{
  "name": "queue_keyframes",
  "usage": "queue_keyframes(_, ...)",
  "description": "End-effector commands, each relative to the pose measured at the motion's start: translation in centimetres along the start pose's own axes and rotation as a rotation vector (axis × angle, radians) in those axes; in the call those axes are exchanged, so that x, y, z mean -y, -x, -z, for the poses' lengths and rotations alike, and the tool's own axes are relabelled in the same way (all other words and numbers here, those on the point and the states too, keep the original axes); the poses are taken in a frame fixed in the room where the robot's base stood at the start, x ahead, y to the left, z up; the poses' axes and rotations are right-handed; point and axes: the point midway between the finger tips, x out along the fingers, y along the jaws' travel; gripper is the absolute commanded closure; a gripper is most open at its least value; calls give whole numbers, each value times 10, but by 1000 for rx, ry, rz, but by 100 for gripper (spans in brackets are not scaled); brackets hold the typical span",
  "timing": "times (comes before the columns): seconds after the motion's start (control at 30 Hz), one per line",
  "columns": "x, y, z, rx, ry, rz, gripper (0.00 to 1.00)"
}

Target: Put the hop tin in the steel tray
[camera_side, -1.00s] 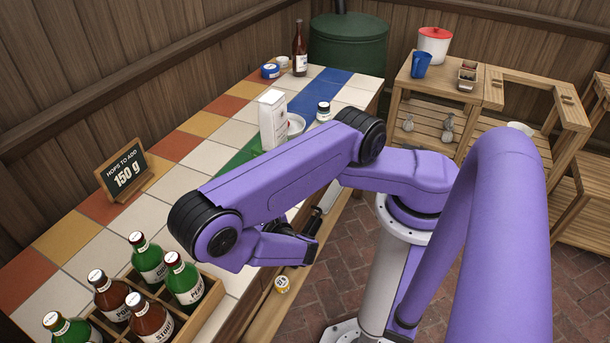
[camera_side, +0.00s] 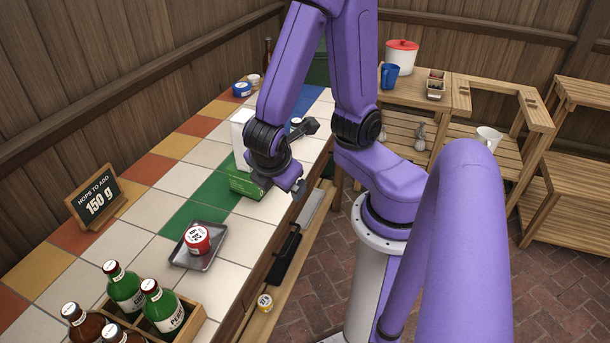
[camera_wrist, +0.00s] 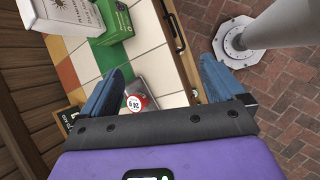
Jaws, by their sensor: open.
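A red tin with a white, dark-printed label (camera_side: 197,238) sits in the grey steel tray (camera_side: 212,258) on the tiled counter. I cannot read enough of the label to tell if it is the hop tin. The tin (camera_wrist: 138,102) and tray (camera_wrist: 134,84) also show in the wrist view, between my spread fingers and well beyond them. My gripper (camera_side: 292,186) is above the counter's front edge, beside a green box and apart from the tin. It is open with nothing between its fingers (camera_wrist: 160,85).
A green box (camera_side: 246,185) and a white carton (camera_side: 240,130) stand by my wrist. A bottle crate (camera_side: 200,318) is in front of the tray. A sign (camera_side: 94,202) reads hops to add 150 g. A blue tin (camera_side: 242,90) is far back.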

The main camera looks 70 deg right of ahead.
Motion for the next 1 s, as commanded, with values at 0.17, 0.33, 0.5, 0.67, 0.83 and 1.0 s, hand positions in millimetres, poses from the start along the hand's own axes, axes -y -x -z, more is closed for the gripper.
queue_keyframes(0.17,30,34,-10,-238,-113,199,4)
queue_keyframes(0.33,49,61,-14,-400,-164,321,4)
queue_keyframes(0.5,56,72,-16,-464,-180,367,4)
queue_keyframes(0.67,56,73,-16,-466,-180,370,4)
queue_keyframes(0.83,56,73,-16,-464,-180,369,4)
queue_keyframes(1.0,48,75,-12,-459,-199,367,0)
